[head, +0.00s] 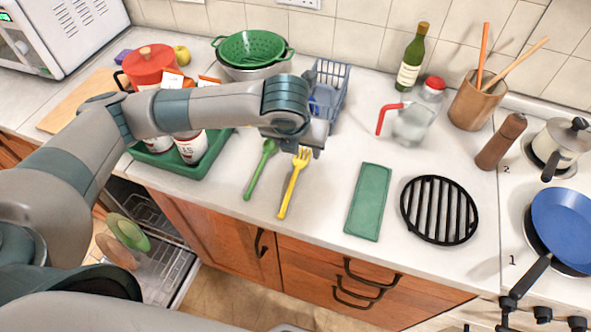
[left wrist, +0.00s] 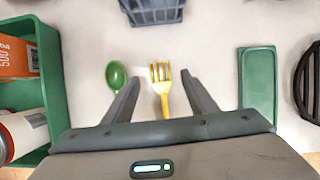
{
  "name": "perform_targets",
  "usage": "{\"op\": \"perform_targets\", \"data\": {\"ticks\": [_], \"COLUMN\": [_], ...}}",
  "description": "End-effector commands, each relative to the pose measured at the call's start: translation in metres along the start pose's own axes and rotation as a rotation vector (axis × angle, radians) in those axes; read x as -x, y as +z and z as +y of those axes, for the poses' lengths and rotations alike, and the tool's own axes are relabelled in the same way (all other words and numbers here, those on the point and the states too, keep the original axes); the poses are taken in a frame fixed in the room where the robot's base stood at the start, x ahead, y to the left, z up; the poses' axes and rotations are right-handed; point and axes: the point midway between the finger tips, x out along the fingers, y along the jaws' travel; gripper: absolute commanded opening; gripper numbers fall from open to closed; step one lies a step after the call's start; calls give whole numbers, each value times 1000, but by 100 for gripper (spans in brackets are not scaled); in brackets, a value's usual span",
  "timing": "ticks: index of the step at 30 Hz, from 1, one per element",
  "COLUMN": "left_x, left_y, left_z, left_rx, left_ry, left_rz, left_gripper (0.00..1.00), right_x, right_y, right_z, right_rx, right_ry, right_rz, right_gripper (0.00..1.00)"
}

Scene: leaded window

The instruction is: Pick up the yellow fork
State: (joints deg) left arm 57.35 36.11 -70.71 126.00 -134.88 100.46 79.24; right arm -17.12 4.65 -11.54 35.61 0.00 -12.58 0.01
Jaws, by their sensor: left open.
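The yellow fork (head: 291,187) lies on the pale counter near its front edge, tines pointing toward the back. My left gripper (head: 307,150) is above the fork's tine end in the head view. In the left wrist view, the open left gripper (left wrist: 160,95) has one finger on each side of the fork (left wrist: 161,82), with the fork between them. I cannot tell how high the fingers are above the counter. A green spoon (head: 260,169) lies just left of the fork, and it also shows in the left wrist view (left wrist: 116,74). My right gripper is not seen.
A green tray (head: 214,150) with cans stands left of the spoon. A blue-grey rack (head: 332,75) is behind the fork. A green flat block (head: 369,201) and a black trivet (head: 440,210) lie to the right. An open dishwasher is below the counter at left.

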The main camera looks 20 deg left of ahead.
Motion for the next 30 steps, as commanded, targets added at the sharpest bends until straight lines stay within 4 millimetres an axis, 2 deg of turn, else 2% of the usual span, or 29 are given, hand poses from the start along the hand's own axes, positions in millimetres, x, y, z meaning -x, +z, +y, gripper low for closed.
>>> {"op": "perform_targets", "data": {"ticks": [2,6,9,23,28,30], "left_x": [-6,-23,-28,-29,-29,-29], "left_y": [0,0,0,0,0,0], "left_z": [0,0,-1,-1,-1,-1], "left_rx": [0,1,0,0,0,0], "left_ry": [3,2,1,0,0,0], "left_rz": [3,2,1,0,0,0], "left_gripper": [52,52,52,52,12,9], "right_x": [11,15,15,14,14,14], "right_y": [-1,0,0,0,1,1], "right_z": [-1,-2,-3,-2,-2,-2], "right_rx": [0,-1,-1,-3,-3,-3], "right_ry": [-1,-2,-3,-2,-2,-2], "right_rz": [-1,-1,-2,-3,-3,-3], "right_gripper": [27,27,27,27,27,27]}}
